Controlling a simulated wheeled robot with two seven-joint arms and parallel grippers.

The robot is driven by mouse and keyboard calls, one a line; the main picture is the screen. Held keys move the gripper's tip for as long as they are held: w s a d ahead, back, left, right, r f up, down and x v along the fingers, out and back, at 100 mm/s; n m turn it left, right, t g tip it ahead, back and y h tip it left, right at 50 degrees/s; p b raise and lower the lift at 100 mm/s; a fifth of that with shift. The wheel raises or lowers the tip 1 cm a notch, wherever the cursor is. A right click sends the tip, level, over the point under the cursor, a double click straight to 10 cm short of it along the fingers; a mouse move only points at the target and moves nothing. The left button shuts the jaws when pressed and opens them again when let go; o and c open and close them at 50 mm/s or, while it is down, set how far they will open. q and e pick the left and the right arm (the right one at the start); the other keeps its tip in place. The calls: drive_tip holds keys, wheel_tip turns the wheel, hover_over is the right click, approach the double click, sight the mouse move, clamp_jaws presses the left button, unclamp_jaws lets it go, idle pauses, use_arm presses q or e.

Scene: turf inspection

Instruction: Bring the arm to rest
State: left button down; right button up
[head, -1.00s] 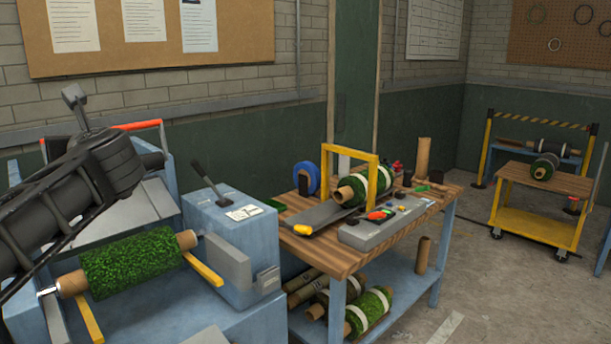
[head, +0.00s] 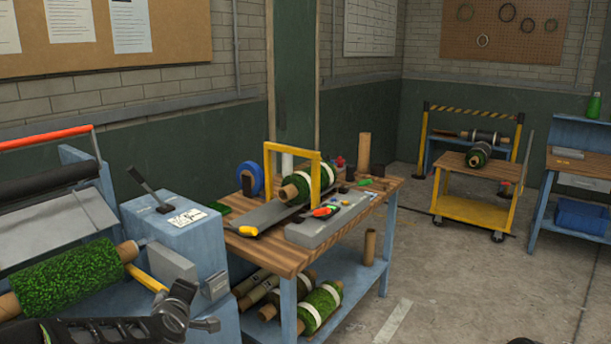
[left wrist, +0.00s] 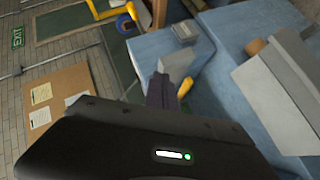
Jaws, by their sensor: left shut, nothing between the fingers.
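My left arm comes in low from the left in the head view. Its gripper (head: 205,323) hangs empty in front of the blue machine, close to its front edge in the picture. In the left wrist view the dark fingers (left wrist: 164,92) are shut together with nothing between them, in front of the machine's blue body. I cannot tell from these views how far the fingers are from it. A small dark shape at the bottom right edge of the head view is too cut off to identify. My right gripper is not seen.
The blue machine (head: 175,235) bears a green turf roll (head: 70,275). A wooden-topped workbench (head: 250,252) with a yellow frame (head: 318,180) stands to its right. A yellow cart (head: 470,212) stands farther back. Floor (head: 450,290) at the right is open.

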use_arm(q)
drive_tip(key=s+d+f+m+g+h, duration=0.2)
drive_tip(key=s+d+f+m+g, duration=0.3)
drive_tip(key=f, duration=0.7)
drive_tip(key=s+d+f+m+g+h, duration=0.1)
drive_tip(key=s+d+f+m+h, duration=0.15)
drive_tip(key=s+d+f, duration=0.7)
drive_tip(key=s+d+f+m+g+h, duration=0.1)
drive_tip(key=s+d+f+m+g, duration=0.1)
drive_tip(key=s+f, duration=0.7)
drive_tip(key=s+d+f+m+g+h, duration=0.1)
drive_tip(key=s+d+f+m+g, duration=0.2)
drive_tip(key=s+f, duration=0.6)
drive_tip(key=s+d+g, duration=0.1)
drive_tip(key=s+g, duration=0.1)
drive_tip(key=s, duration=0.4)
drive_tip(key=shift+d+f, duration=0.25)
drive_tip(key=shift+f, duration=0.15)
